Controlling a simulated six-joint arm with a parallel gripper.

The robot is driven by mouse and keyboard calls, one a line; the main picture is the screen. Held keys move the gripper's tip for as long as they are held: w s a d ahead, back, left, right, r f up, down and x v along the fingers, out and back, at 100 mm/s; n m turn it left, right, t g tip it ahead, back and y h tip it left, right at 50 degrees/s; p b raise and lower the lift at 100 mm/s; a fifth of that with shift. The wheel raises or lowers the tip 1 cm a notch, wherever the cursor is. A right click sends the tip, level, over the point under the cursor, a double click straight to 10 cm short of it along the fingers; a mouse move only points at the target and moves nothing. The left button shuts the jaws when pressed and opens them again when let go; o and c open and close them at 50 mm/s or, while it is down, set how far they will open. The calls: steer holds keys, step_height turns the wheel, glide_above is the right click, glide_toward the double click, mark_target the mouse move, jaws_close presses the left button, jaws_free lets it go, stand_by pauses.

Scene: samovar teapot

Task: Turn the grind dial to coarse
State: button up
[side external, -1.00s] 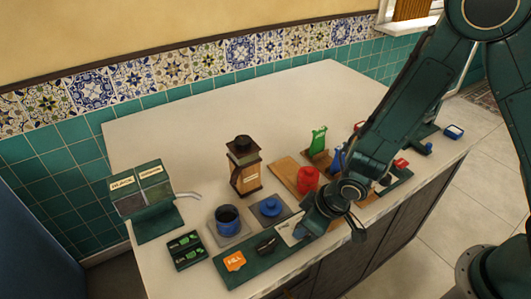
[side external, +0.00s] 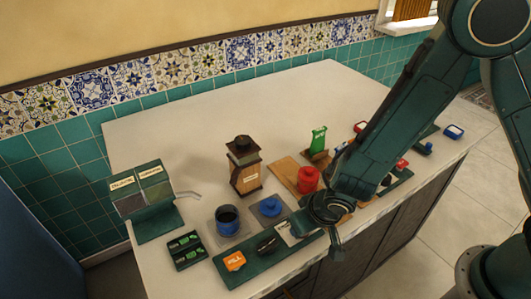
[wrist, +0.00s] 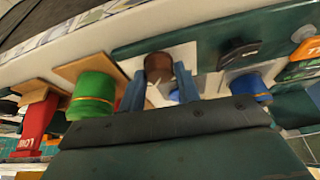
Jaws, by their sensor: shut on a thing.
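The grind dial shows in the wrist view as a round brown knob (wrist: 158,66) on a white plate (wrist: 190,54), with a pale pointed mark just below it. My gripper (wrist: 159,80) has one finger on each side of the knob and is shut on it. In the side view the white plate (side external: 286,233) lies on the green strip at the counter's front, partly behind my gripper (side external: 322,208). The knob and fingertips are hidden there. I cannot read any scale or coarse mark.
A black knob (side external: 266,245) and an orange tag (side external: 235,261) are to the left on the green strip. A brown grinder-like tower (side external: 244,167) is farther back. The rear counter is clear.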

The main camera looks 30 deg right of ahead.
steer(key=o, duration=1)
steer(key=shift+c, duration=0.2)
steer(key=v, duration=1.3)
steer(key=shift+r, duration=0.35)
steer(key=shift+s, duration=0.1)
